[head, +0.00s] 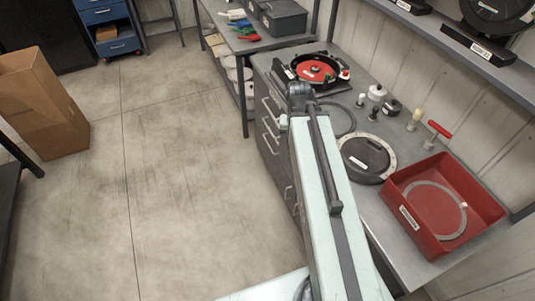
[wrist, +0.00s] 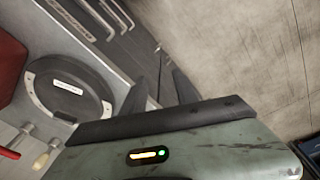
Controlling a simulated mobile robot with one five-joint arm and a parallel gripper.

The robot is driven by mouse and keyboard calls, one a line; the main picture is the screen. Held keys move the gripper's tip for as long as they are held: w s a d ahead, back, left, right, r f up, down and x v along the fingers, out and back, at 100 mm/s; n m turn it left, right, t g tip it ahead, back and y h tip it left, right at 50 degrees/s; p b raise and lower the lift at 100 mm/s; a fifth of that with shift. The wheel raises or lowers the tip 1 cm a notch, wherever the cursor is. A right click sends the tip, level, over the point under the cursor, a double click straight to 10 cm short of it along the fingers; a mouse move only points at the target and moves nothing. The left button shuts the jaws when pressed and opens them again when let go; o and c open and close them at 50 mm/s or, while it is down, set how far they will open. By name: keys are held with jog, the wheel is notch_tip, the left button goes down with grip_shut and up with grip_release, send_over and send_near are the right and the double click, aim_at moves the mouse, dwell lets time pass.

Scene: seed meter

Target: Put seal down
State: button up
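A pale grey ring (head: 463,221), which may be the seal, lies flat inside the red tray (head: 480,183) at the bench's right end. A thin dark loop (head: 352,119) lies on the bench beside my arm, partly hidden by it; I cannot tell which ring is the seal. In the wrist view, my gripper (wrist: 158,72) has two dark fingers apart with a gap, and nothing is seen held. It points past the bench's front edge, beside the drawers. In the head view the fingers are hidden behind my arm.
A black round disc (head: 365,157) with a silver rim lies on the bench; it also shows in the wrist view (wrist: 68,90). A red-and-black round unit (head: 316,70), small knobs and a red-handled tool (head: 437,133) stand around. A cardboard box (head: 42,100) stands left on open floor.

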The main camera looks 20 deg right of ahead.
jog(key=a+n, duration=0.5)
jog(key=a, duration=1)
jog(key=shift+a+g+y, duration=0.3)
jog(key=shift+y, duration=0.1)
